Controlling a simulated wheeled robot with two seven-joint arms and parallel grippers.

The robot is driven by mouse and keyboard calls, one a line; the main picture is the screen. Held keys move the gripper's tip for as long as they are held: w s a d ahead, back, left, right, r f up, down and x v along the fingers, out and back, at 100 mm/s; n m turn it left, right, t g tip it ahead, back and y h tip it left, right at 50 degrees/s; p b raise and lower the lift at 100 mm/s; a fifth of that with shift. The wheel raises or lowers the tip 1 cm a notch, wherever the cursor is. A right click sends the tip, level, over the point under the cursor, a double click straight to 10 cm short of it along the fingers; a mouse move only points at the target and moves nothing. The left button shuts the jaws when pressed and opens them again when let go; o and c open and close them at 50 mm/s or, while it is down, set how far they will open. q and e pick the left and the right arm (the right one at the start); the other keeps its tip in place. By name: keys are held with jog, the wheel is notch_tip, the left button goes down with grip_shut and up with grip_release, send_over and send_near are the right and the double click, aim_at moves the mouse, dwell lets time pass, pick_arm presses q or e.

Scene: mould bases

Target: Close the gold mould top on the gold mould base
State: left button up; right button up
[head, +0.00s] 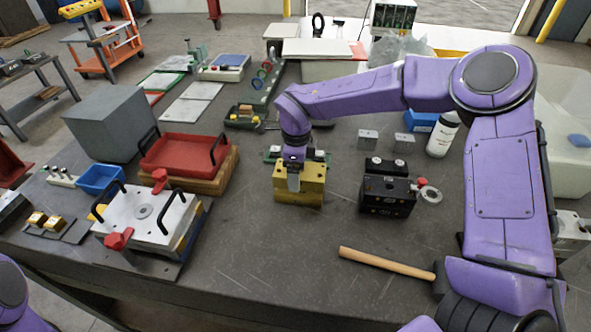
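A gold mould block (312,186) stands upright on the grey table near the middle. My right gripper (293,184) points down at it, and its grey fingers overlap the block's upper front. The gripper and wrist hide part of the block. I cannot make out a seam, so I cannot tell the gold mould top from the gold mould base here. I also cannot tell whether the fingers are open or shut on the gold. My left gripper is out of view; only a bit of my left arm shows at the lower left corner.
A black mould (388,194) stands just right of the gold block. A hammer (385,263) lies in front. A white-topped mould (145,215) with black handles and a red tray (185,153) are on the left. A white bottle (442,135) stands at the right.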

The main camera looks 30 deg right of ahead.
jog(key=shift+f+b, duration=0.3)
jog(key=shift+f, duration=0.4)
dwell(0.4)
jog(key=o, duration=1.5)
jog(key=shift+o, duration=0.9)
jog(key=shift+s, duration=0.1)
